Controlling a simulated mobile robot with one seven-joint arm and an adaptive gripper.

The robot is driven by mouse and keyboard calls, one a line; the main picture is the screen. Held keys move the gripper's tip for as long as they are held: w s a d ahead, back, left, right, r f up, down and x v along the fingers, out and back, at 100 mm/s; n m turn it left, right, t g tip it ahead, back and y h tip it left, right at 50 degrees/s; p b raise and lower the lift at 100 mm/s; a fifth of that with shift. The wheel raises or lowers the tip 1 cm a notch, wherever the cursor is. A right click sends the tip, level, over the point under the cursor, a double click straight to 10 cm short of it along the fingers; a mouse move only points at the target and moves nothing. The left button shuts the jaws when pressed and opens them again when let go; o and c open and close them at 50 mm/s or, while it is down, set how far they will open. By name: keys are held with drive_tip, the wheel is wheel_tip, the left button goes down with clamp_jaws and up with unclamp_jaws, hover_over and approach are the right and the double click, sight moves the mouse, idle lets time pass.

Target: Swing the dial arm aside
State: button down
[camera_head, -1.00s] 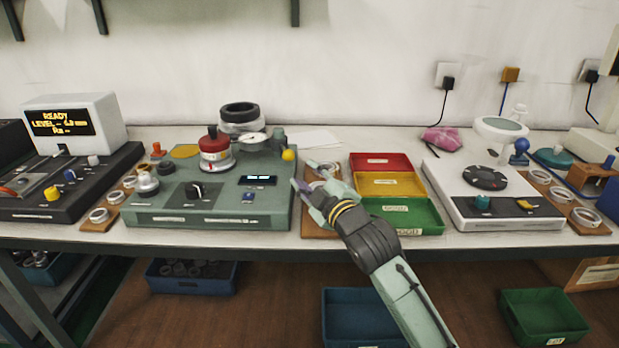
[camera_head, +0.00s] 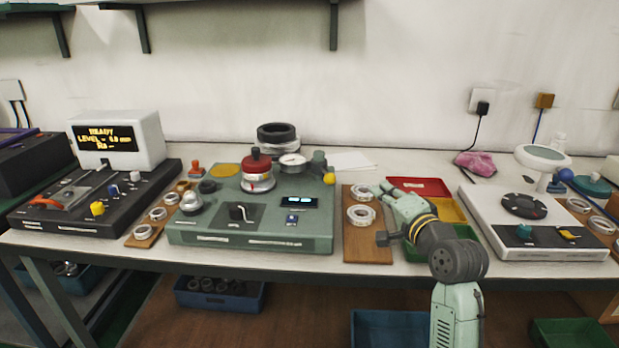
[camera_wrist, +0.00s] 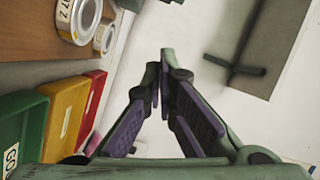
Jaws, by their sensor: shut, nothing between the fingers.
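The dial arm carries a round dial gauge (camera_head: 292,160) close beside the red-topped ring holder (camera_head: 257,172) on the grey-green instrument (camera_head: 290,236). Its green post (camera_head: 319,161) stands at the back right, with a yellow knob (camera_head: 329,179) in front of it. My gripper (camera_head: 388,188) is to the right of the instrument, above the right edge of a wooden board, and touches no part of the dial arm. In the wrist view my gripper (camera_wrist: 166,62) has its purple-padded fingers together at the tips, with nothing held. The dial arm is not in the wrist view.
The wooden board (camera_head: 366,248) with bearing rings (camera_head: 361,215) lies between the instrument and the red (camera_head: 425,184), yellow and green bins. The bins also show in the wrist view (camera_wrist: 62,110). A white scale (camera_head: 490,225) stands right; a black machine (camera_head: 60,215) stands left.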

drive_tip(key=w+a+p, duration=0.1)
drive_tip(key=w+a, duration=0.1)
drive_tip(key=w+a+m+p, duration=0.1)
drive_tip(key=w+a, duration=0.1)
drive_tip(key=w, duration=0.1)
drive_tip(key=w+a+f+m+p, duration=0.1)
drive_tip(key=w+a+p, duration=0.1)
drive_tip(key=w, duration=0.1)
drive_tip(key=shift+w+f, duration=0.1)
drive_tip(key=shift+w, duration=0.15)
drive_tip(key=shift+s+a+f, duration=0.1)
drive_tip(key=shift+a+f, duration=0.15)
drive_tip(key=shift+a, duration=0.3)
drive_tip(key=shift+s+a, duration=0.1)
drive_tip(key=shift+s, duration=0.05)
